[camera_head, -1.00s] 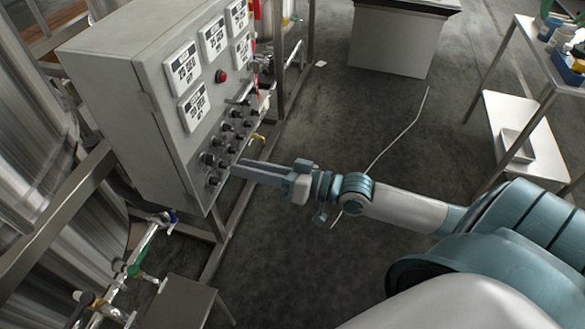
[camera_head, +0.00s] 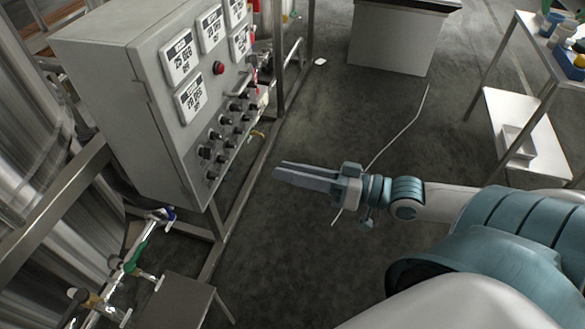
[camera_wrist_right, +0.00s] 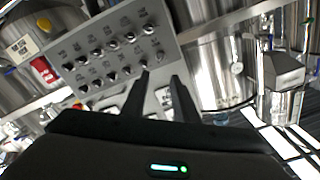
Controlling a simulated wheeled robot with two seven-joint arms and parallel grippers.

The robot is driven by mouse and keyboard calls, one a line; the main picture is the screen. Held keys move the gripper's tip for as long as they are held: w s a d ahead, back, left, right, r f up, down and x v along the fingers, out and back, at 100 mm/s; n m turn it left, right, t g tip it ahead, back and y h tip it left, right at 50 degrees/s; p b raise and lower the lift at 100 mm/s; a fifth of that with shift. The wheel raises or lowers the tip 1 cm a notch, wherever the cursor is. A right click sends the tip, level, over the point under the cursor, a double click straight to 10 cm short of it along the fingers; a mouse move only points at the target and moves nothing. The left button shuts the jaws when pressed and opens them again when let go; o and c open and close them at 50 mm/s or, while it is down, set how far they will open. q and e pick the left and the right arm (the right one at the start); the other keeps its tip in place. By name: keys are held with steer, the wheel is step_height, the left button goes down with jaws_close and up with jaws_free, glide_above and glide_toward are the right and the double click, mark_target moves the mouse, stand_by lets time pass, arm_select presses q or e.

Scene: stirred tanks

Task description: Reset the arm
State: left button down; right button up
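My right gripper (camera_head: 276,172) hangs in the air to the right of the grey control panel, pointing toward it and apart from its knobs. Its fingers are slim and grey. In the right wrist view, its two dark fingers (camera_wrist_right: 160,78) stand apart with nothing between them, facing the panel's lower knobs. My right arm comes in from the lower right. My left gripper is out of view.
The control panel (camera_head: 120,100) carries white displays, a red button (camera_head: 218,68) and several black knobs (camera_head: 221,140). Steel tanks (camera_head: 45,130) stand at left. A white shelf table (camera_head: 515,130) is at right. A pale cable (camera_head: 405,125) lies on open floor.

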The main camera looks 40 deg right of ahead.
stand_by(0.7)
steer(key=w+d+f+m+h, duration=0.1)
steer(key=w+d+f+h, duration=0.1)
steer(key=d+f, duration=0.35)
steer(key=w+d+f+h, duration=0.1)
steer(key=d+f+h, duration=0.15)
steer(key=f, duration=0.65)
steer(key=s+d+f+g+h, duration=0.1)
steer(key=s+d+f+h, duration=0.1)
steer(key=f, duration=0.8)
steer(key=s+d+f+g+h, duration=0.1)
steer(key=d+f+h, duration=0.1)
steer(key=f, duration=0.9)
steer(key=s+a+f+g, duration=0.2)
steer(key=s+a+f, duration=0.4)
steer(key=f, duration=0.4)
steer(key=s+a+f+n+g, duration=0.1)
steer(key=s+a+f+g, duration=0.1)
steer(key=s+a+f, duration=0.5)
steer(key=s+a+f+n+g+h, duration=0.1)
steer(key=s+a+f+g, duration=0.2)
steer(key=s+a+f, duration=0.4)
step_height(320, 180, down, 6)
steer(key=shift+s+r, duration=0.1)
steer(key=shift+s, duration=0.85)
steer(key=shift+d, duration=0.1)
